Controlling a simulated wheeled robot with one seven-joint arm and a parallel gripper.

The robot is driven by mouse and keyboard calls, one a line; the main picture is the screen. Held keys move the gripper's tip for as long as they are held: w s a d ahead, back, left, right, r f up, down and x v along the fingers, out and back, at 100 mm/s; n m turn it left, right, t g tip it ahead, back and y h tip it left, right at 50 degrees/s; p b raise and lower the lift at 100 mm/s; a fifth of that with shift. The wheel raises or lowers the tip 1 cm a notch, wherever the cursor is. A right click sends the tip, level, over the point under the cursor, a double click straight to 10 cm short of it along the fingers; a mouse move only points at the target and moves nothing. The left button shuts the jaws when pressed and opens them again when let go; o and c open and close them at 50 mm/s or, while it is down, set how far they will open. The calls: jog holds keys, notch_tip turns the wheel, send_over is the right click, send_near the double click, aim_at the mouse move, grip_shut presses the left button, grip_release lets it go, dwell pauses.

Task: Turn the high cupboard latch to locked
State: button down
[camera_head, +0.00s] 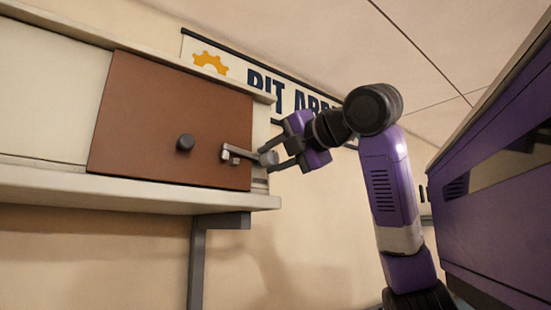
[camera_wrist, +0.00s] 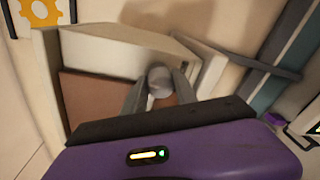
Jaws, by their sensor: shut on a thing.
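The high cupboard (camera_head: 95,118) is a wall unit with a brown door (camera_head: 150,120). A dark round knob (camera_head: 185,142) sits near the middle of the door. The grey metal latch (camera_head: 238,153) lies roughly level near the door's right edge. My gripper (camera_head: 275,157) is at the latch's right end, its fingers closed around the grey round end. In the wrist view the latch's rounded grey end (camera_wrist: 160,82) stands between the two fingers, with the brown door (camera_wrist: 88,98) behind. The fingers hide part of the latch, and I cannot tell whether it is locked.
A pale shelf ledge (camera_head: 130,190) runs below the cupboard, held by a grey bracket (camera_head: 197,255). A banner with a gear (camera_head: 210,62) hangs on the wall behind. A large purple cabinet-like body (camera_head: 500,200) stands at the right. The wall below the ledge is clear.

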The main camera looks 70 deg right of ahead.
jog(key=n, duration=0.2)
jog(key=shift+w+a+f+n+p, duration=0.1)
jog(key=shift+f+n+p, duration=0.05)
jog(key=shift+n+p, duration=0.15)
jog(key=shift+f+n, duration=0.1)
jog(key=shift+n, duration=0.2)
jog(key=shift+f, duration=0.15)
jog(key=c, duration=1)
grip_release()
jog(key=shift+a+r, duration=0.1)
jog(key=shift+r, duration=0.1)
